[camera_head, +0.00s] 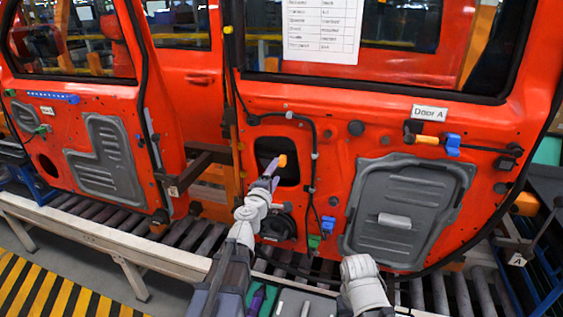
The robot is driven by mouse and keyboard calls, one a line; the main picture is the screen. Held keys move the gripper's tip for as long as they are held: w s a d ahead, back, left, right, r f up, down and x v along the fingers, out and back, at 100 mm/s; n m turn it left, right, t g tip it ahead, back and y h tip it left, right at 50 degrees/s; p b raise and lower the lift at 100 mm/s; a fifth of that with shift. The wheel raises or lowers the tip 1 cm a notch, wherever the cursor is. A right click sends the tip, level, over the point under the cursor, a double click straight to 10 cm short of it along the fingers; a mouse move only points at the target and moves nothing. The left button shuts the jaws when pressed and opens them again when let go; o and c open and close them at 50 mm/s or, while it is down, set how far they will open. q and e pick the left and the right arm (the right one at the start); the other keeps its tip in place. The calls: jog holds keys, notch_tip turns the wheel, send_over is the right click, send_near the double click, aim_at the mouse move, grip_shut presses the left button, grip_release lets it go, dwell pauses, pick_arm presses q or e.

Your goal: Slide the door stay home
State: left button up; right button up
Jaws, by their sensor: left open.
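Door A (463,178) is the orange-red door panel at centre and right. My left gripper (271,174) is in front of its dark rectangular opening, near the door's left edge. It is open. A small orange tip (282,160) shows at the gripper's end; I cannot tell whether it is touched or merely behind. I cannot pick out the door stay for certain. My right arm (363,284) shows at the bottom, in front of the grey panel; its gripper cannot be seen.
A grey panel (405,193) and a blue-and-orange fitting (453,144) are on Door A. Black cable runs down its left side. A second door (62,150) stands at left. A green tray (268,300) with a purple piece (257,298) lies below. Roller conveyor (110,205) runs beneath the doors.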

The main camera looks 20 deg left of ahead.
aim_at(280, 164)
pick_arm(q)
jog(key=w, duration=0.7)
jog(key=shift+d, duration=0.15)
grip_shut()
dwell(0.3)
